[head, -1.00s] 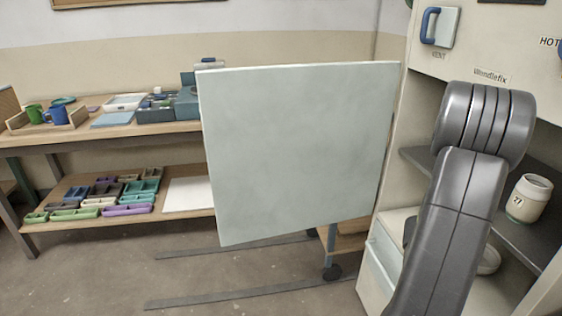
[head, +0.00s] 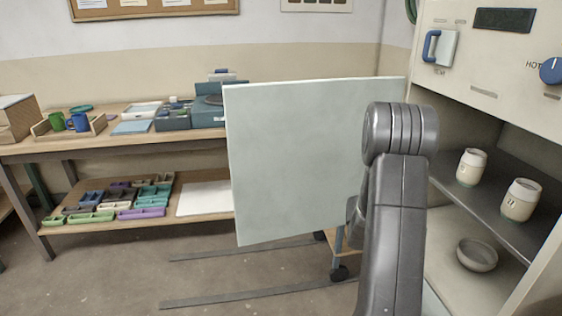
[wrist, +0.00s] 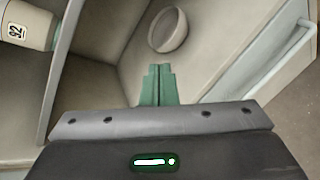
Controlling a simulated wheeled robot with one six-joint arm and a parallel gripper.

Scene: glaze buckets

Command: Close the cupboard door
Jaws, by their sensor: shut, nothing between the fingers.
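The cupboard door (head: 295,150) is a flat pale grey-green panel. It stands wide open in the head view, swung out to the left of the cupboard (head: 480,95). My arm overlaps the door's right part in that view. My gripper (wrist: 158,70) shows in the wrist view with its green fingers together and nothing between them. It points into the open cupboard, above its pale floor. A small bowl (wrist: 168,30) lies beyond the fingertips. The gripper is hidden behind my arm in the head view. No contact with the door is visible.
Inside the cupboard, two white jars (head: 521,200) stand on a grey shelf (head: 500,215), with a bowl (head: 477,254) below. A workbench (head: 120,150) with trays and mugs stands behind the door at left. Floor is clear at front left.

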